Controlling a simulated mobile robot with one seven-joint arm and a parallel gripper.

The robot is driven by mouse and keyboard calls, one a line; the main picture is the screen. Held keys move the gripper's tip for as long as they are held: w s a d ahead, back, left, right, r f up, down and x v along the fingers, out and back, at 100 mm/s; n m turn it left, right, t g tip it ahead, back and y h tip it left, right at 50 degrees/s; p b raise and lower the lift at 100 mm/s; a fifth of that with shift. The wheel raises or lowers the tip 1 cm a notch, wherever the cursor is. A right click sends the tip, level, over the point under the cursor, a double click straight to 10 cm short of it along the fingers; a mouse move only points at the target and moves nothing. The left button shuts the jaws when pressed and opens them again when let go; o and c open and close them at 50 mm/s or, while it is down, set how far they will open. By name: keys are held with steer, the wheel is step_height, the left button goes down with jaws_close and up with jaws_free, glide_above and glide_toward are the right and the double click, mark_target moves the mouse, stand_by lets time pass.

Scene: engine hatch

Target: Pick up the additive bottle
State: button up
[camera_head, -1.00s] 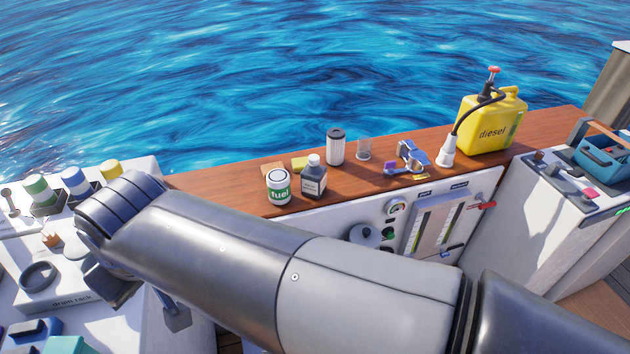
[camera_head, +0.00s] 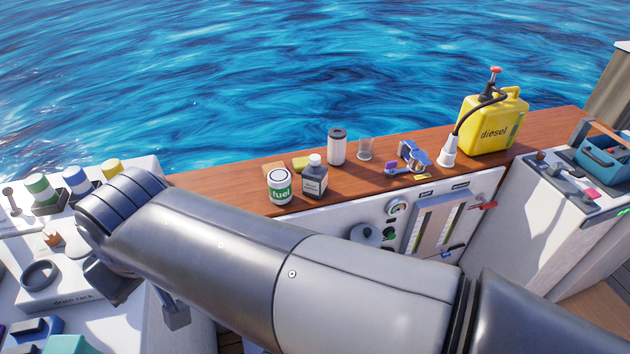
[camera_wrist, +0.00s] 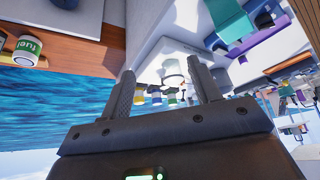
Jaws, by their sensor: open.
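A dark grey bottle with a pale cap (camera_head: 314,180) stands upright on the brown wooden ledge; it looks like the additive bottle, but its label is too small to read. In the wrist view the fuel can (camera_wrist: 26,50) shows at the upper left, and I cannot make out the bottle there. My gripper (camera_wrist: 166,85) is open, with its two fingers apart and nothing held between them. In the head view my arm hides most of the gripper, left of the bottle and apart from it.
On the ledge stand a white-and-black filter (camera_head: 336,147), a clear cup (camera_head: 364,148), a blue-grey clamp-like tool (camera_head: 410,157) and a yellow diesel can (camera_head: 489,125). A drain rack (camera_head: 68,301) and several capped containers are at the left. Water lies beyond the ledge.

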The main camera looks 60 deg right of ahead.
steer(key=w+d+r+m+g, duration=0.2)
steer(key=w+d+r+m, duration=0.1)
steer(key=w+d+m, duration=0.8)
steer(key=w+d+f+m, duration=0.15)
steer(key=d+m, duration=0.25)
steer(key=d, duration=0.4)
steer(key=w+d+f+m, duration=0.1)
steer(key=w+d+m, duration=0.15)
steer(key=d, duration=0.55)
steer(key=m, duration=1.7)
glide_toward(316, 157)
steer(key=shift+t, duration=0.5)
steer(key=x, duration=0.2)
steer(key=s+x, duration=0.1)
steer(key=x, duration=0.1)
steer(key=shift+w+f, duration=0.2)
steer(key=shift+f, duration=0.3)
steer(key=shift+x, duration=3.1)
steer(key=shift+a, duration=0.1)
jaws_close()
